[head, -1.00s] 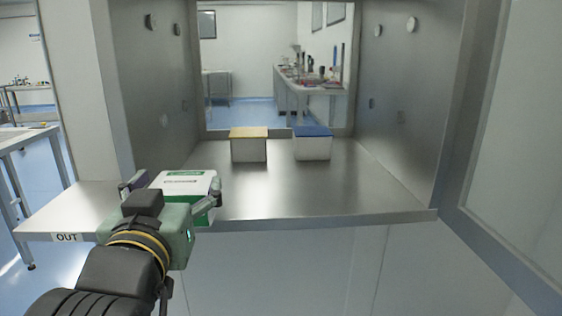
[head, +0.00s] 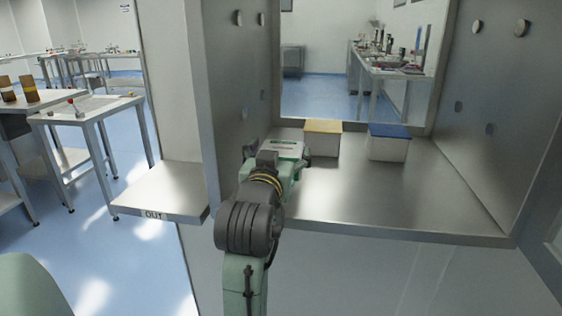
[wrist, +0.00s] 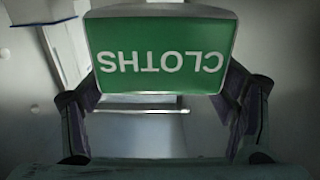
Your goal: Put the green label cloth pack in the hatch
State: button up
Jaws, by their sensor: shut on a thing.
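The green label cloth pack (wrist: 160,75) fills the top middle of the wrist view, its green face reading "CLOTHS" upside down. My gripper (wrist: 160,110) is shut on it, with one finger at each side. In the head view my gripper (head: 277,158) is inside the left part of the hatch (head: 390,205), and the white top of the pack shows between the fingers. The pack's underside is hidden, so I cannot tell whether it touches the hatch floor.
A yellow-topped white box (head: 322,140) stands just right of the pack, and a blue-topped white box (head: 388,146) stands farther right. The hatch's steel left wall (head: 240,90) is close to my gripper. The front right floor is clear. An OUT shelf (head: 165,190) lies outside at left.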

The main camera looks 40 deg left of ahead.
jog(key=shift+w+a, duration=0.2)
jog(key=shift+w, duration=0.2)
jog(key=shift+w+f, duration=0.1)
jog(key=shift+f, duration=1.65)
jog(key=shift+f, duration=0.15)
jog(key=o, duration=1.4)
